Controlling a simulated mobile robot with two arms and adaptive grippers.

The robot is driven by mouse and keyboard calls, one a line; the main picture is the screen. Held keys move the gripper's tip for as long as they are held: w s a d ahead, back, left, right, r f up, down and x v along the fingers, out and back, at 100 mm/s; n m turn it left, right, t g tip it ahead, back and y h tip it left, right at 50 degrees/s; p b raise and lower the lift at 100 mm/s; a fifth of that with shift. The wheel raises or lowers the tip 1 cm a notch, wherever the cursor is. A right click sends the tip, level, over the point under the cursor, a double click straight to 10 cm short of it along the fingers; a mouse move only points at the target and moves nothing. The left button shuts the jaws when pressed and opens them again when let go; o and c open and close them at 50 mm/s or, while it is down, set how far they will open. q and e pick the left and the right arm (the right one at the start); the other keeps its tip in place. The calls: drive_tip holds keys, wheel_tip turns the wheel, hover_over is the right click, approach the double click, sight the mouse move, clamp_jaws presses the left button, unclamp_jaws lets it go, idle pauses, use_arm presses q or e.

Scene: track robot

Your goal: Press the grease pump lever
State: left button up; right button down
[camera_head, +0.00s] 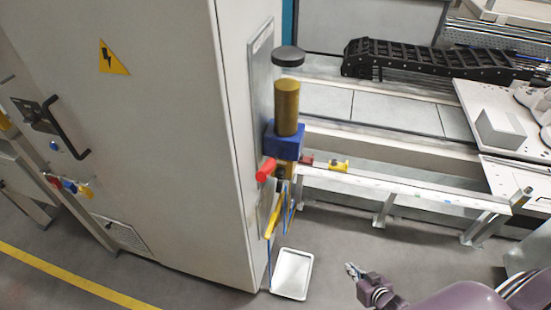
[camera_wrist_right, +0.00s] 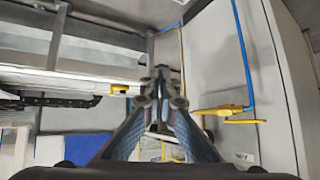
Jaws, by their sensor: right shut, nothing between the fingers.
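The grease pump is mounted on a grey plate on the side of the grey cabinet. It has a black cap (camera_head: 289,56), a brass-coloured cylinder (camera_head: 286,108) and a blue block (camera_head: 283,141). A red grip (camera_head: 266,169), which looks like the end of the pump lever, sticks out below the block. My right gripper (camera_head: 351,270) is shut and empty, low and to the right of the pump, apart from it. In the right wrist view my shut fingers (camera_wrist_right: 161,76) point ahead, and the red grip is not clearly seen. My left gripper is not in view.
The grey cabinet (camera_head: 130,160) fills the left. Yellow parts (camera_head: 275,215) and blue hoses hang below the pump; a yellow part also shows in the wrist view (camera_wrist_right: 225,111). A white tray (camera_head: 291,274) lies on the floor. A metal rail (camera_head: 400,185) runs right of the pump.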

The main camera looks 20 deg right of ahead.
sight(275, 162)
drive_tip(key=w+r+t+y, duration=0.2)
drive_tip(key=w+r, duration=0.3)
drive_tip(key=r, duration=0.4)
drive_tip(key=w+a+r+n+t+y, duration=0.15)
drive_tip(key=w+r, duration=0.25)
drive_tip(key=r, duration=0.5)
drive_tip(key=w+r+m+t+y, duration=0.15)
drive_tip(key=w+r, duration=0.35)
drive_tip(key=r, duration=0.5)
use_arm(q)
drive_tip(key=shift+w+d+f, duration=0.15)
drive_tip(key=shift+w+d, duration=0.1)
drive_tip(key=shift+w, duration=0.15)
use_arm(e)
drive_tip(key=s+a+r+n+g+y, duration=0.1)
drive_tip(key=a+r+n+y, duration=0.1)
drive_tip(key=r, duration=0.5)
drive_tip(key=s+a+r+n+g+y, duration=0.1)
drive_tip(key=s+a+r+n+y, duration=0.1)
drive_tip(key=a+r+y, duration=0.3)
drive_tip(key=s+a+r+n+g+y, duration=0.1)
drive_tip(key=a+r+y, duration=0.3)
drive_tip(key=r, duration=0.5)
drive_tip(key=shift+s+a+r+n, duration=0.25)
drive_tip(key=shift+a+r+n, duration=0.1)
drive_tip(key=shift+a+n, duration=0.6)
drive_tip(key=shift+a, duration=0.2)
